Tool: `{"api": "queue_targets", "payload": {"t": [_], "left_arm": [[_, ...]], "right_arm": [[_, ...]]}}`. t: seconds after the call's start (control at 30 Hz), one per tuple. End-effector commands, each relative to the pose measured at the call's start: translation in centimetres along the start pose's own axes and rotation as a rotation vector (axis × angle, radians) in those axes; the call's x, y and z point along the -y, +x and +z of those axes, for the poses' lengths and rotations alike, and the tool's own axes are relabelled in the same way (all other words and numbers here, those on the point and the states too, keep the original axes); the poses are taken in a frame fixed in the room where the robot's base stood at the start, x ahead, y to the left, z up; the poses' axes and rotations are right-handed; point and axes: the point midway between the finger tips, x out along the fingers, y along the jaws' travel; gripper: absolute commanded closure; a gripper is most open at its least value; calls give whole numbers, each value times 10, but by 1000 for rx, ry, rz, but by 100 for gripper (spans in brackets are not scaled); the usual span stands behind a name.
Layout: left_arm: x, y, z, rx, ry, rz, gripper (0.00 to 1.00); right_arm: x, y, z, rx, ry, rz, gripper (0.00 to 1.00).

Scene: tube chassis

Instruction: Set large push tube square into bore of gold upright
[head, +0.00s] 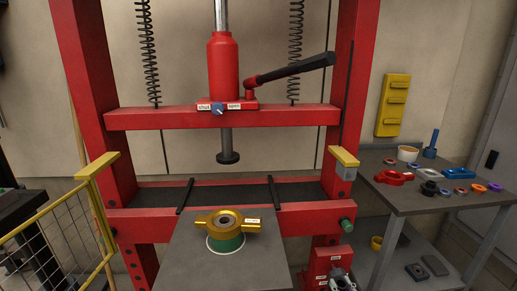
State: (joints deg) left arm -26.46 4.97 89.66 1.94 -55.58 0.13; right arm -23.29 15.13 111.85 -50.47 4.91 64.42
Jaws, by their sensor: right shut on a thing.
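The gold upright (241,227), with two side arms and a round bore (224,221) facing up, sits on a green ring (226,242) on the grey plate (180,259). My right gripper (342,277) is at the bottom edge, right of the plate and beside a red labelled block. It is shut on a small grey piece, largely hidden; I cannot tell whether this is the large push tube. The gripper is well apart from the gold upright. My left gripper is not in view.
The red press frame (220,117) stands around the plate, its ram (227,157) above and behind the gold upright. The red labelled block (322,262) stands low at the right. A side table (426,203) holds several coloured parts. A yellow railing (60,232) is at the left.

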Motion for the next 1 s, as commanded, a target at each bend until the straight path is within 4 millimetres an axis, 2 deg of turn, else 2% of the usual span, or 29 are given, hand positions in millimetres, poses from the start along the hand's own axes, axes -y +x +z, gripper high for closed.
{"api": "queue_targets", "payload": {"t": [0.47, 0.53, 0.77, 1.0], "left_arm": [[0, 0, 0, 0, 0, 0, 60], [2, -12, 5, 6, -1, -2, 60], [10, -25, 33, 15, -3, -12, 60], [19, -59, 86, 27, -1, -23, 60]], "right_arm": [[46, 10, -5, -4, 10, 173, 100], [49, 9, -26, -2, 2, 175, 100], [52, 2, -78, 4, 1, 160, 100], [55, -8, -153, 3, 1, 155, 100]]}}
